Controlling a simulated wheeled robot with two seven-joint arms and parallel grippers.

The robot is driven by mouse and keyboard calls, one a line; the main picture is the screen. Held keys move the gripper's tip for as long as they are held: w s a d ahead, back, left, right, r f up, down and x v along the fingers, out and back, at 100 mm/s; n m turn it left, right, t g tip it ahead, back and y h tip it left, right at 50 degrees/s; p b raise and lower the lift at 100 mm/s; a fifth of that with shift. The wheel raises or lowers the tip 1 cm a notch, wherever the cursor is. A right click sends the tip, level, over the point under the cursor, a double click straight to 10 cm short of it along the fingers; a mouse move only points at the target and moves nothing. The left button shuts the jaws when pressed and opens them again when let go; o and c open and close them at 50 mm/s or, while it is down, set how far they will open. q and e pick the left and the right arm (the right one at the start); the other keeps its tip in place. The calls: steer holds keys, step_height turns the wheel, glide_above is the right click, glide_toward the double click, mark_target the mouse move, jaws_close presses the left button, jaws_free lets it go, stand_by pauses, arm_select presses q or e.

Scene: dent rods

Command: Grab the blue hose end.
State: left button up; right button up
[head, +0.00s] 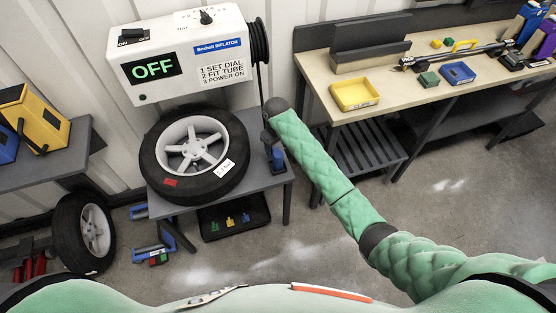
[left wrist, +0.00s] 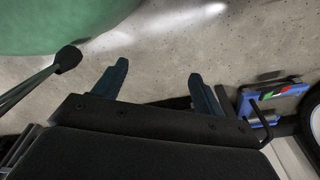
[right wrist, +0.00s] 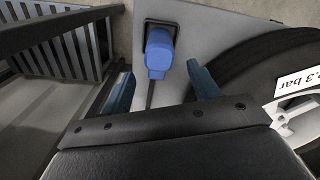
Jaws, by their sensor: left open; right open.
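The blue hose end (head: 277,158) stands at the right end of the grey tyre bench, right of the lying wheel. It also shows in the right wrist view (right wrist: 159,53), upper middle, in a dark holder. My right gripper (head: 270,137) is above and just behind it in the head view. In the right wrist view its two fingers (right wrist: 163,82) are open, with the hose end ahead, between their lines; no contact shows. My left gripper (left wrist: 158,80) is open and empty over bare floor, out of the head view.
The white inflator (head: 185,50) reads OFF, with a black hose coil (head: 258,42) at its right. The wheel (head: 150,150) lies close beside the hose end. A workbench (head: 400,90) with a yellow tray (head: 354,94) stands right. The middle floor is clear.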

mark_target(278, 153)
steer(key=shift+s+a+f, duration=0.1)
steer(key=shift+d+f+p, duration=0.2)
steer(key=shift+f+p, duration=0.3)
steer(key=shift+f, duration=0.6)
steer(key=f+p, duration=0.2)
steer(key=f, duration=0.2)
steer(key=shift+s+d+f+p, duration=0.15)
steer(key=shift+s+f+p, duration=0.1)
steer(key=shift+p, duration=0.15)
steer(key=shift+f, duration=0.5)
arm_select(q)
steer(key=s+a+f, duration=0.1)
steer(key=s, duration=0.7)
steer(key=shift+a+f, duration=0.2)
steer(key=shift+f, duration=0.1)
arm_select(e)
steer(key=c, duration=1.1)
steer(key=shift+r, duration=0.1)
steer(key=shift+c, duration=0.2)
